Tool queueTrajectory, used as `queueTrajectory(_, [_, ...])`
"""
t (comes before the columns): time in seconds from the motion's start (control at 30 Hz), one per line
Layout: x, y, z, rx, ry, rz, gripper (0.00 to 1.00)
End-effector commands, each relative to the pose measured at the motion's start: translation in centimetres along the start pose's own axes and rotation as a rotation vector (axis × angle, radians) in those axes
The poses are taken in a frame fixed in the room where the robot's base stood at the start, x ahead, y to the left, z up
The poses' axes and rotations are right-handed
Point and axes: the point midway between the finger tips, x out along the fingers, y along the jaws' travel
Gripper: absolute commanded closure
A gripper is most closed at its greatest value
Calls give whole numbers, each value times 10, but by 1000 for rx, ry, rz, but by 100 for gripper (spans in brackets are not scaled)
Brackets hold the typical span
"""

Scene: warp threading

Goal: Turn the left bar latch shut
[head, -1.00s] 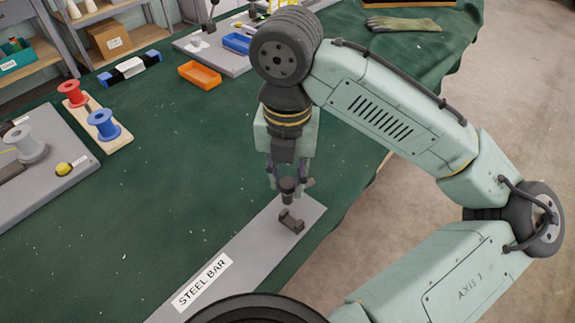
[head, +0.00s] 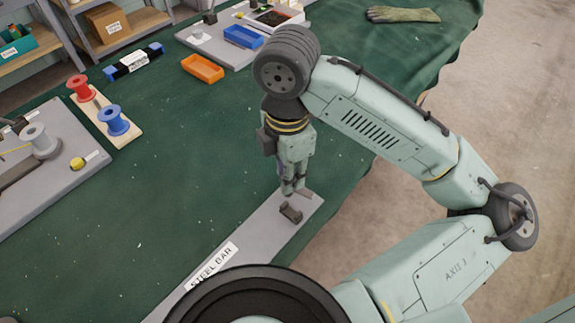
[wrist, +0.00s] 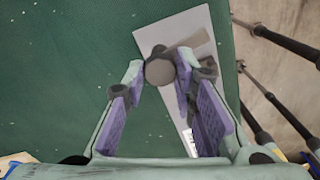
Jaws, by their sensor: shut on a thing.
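The bar latch shows in the wrist view as a dark round knob (wrist: 159,71) with a flat arm reaching up and right from it over the grey plate. My gripper (head: 290,189) points down at the far end of the plate marked STEEL BAR (head: 253,238). Its purple-padded fingers are shut on the knob, one on each side. In the head view the fingers hide most of the latch. A small dark bracket (head: 291,212) stands on the plate just beside the fingers.
The green-covered table (head: 200,180) is clear left of the plate. A wooden board with red and blue spools (head: 113,121), an orange tray (head: 203,69) and a blue tray (head: 243,37) lie farther off. The table's edge is close on the right.

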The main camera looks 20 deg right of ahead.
Motion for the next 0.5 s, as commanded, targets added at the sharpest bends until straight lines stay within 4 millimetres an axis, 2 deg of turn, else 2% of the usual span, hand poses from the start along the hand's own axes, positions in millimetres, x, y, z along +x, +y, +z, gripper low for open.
queueTrajectory(0.23, [-1,0,0,147,0,0,100])
queueTrajectory(0.5, [0,0,0,224,-1,-1,100])
